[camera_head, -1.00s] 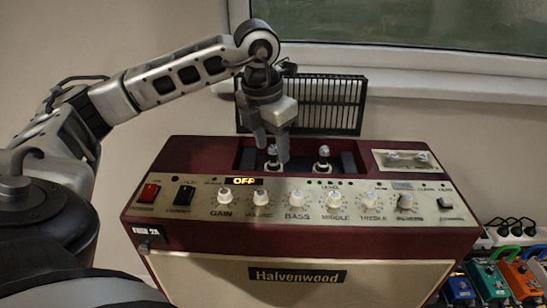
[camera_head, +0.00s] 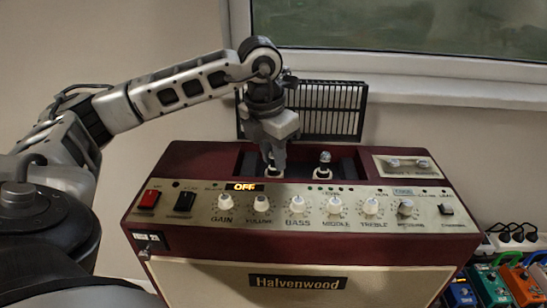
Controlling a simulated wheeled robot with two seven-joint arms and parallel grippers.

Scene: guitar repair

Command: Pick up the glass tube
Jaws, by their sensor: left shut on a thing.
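My left gripper (camera_head: 274,162) reaches down into the open bay in the top of the dark red amplifier (camera_head: 190,158). Its fingers are shut on the left glass tube (camera_head: 274,172), which stands in the bay. The fingers hide most of this tube, and only its lower part shows. A second glass tube (camera_head: 323,162) stands upright to the right in the same bay, apart from the gripper. My right gripper is not in view.
A black vent grille (camera_head: 330,108) stands behind the bay, close to my left wrist. Knobs and switches line the control panel (camera_head: 290,205) in front. Colourful pedals (camera_head: 495,285) and a power strip (camera_head: 515,240) are at the lower right.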

